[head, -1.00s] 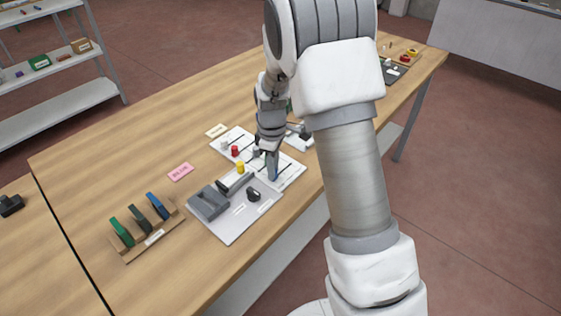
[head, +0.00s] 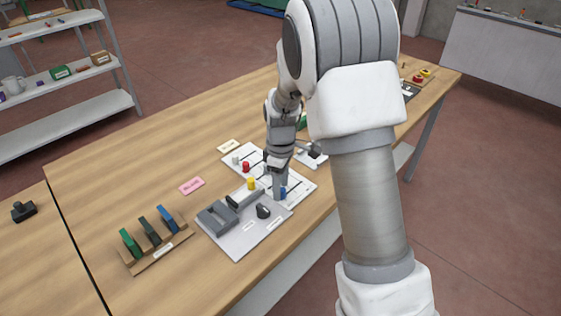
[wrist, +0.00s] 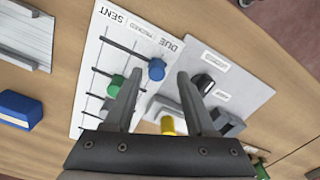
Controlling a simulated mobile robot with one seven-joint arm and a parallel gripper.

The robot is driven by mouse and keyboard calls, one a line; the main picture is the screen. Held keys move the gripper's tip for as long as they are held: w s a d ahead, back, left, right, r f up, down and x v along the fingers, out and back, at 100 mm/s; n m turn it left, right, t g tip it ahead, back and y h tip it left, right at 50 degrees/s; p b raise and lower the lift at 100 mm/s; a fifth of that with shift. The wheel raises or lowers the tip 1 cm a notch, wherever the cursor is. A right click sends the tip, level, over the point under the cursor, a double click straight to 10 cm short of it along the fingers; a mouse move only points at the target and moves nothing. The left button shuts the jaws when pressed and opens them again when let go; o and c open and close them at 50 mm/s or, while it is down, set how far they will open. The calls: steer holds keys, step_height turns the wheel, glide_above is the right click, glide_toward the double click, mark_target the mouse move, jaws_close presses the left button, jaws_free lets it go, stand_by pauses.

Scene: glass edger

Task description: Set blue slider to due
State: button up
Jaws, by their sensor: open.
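The blue slider (wrist: 156,69) is a round knob on a white slotted board (wrist: 88,105). In the wrist view it sits at the right end of its slot, level with the DUE label (wrist: 171,46). My gripper (wrist: 159,76) is open, with its fingertips on either side of the blue knob; I cannot tell whether they touch it. A green slider (wrist: 115,85) sits mid-slot, about level with PICKED. In the head view, my gripper (head: 277,188) is down at the board, and the blue knob (head: 283,191) shows beside its tip.
A yellow knob (wrist: 168,126) shows between my fingers, nearer the palm. A grey panel (head: 237,241) with a black knob (head: 263,211) adjoins the board. A rack of coloured plates (head: 151,236) stands to the left.

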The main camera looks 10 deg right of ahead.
step_height(320, 180, up, 16)
steer(key=p, duration=0.1)
steer(key=shift+r+p, duration=0.25)
steer(key=shift+p, duration=0.1)
steer(key=s+d+r+m+t, duration=0.25)
steer(key=s+r+m, duration=0.35)
steer(key=s+r, duration=0.55)
steer(key=s+d+f+m+t+p, duration=0.1)
steer(key=s+m+t, duration=0.2)
steer(key=s, duration=1)
steer(key=m, duration=0.2)
steer(key=shift+f+m+p, duration=0.3)
